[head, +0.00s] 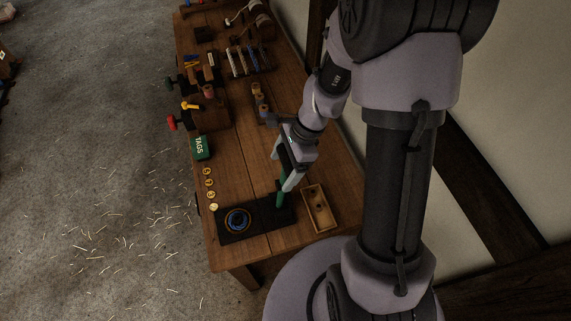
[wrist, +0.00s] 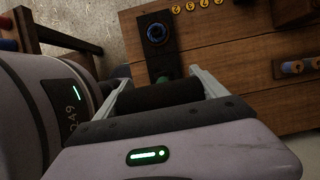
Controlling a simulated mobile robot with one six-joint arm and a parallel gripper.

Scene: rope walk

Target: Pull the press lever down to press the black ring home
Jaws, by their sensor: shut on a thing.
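A dark press base (head: 257,222) lies at the near end of the bench. A round blue and dark piece (head: 237,219) sits on its left part; it also shows in the wrist view (wrist: 156,33). I cannot make out the black ring apart from it. A green upright handle (head: 281,198), which looks like the press lever, stands at the base's right end. My gripper (head: 285,184) is shut on this handle from above. In the wrist view the green handle (wrist: 163,81) shows between the fingers, its lower part hidden.
A shallow wooden tray (head: 306,205) lies just right of the base. Several brass tags (head: 208,182) and a green TAGS box (head: 201,148) lie along the left edge. Wooden racks and blocks (head: 208,110) fill the far bench. The bench middle is clear.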

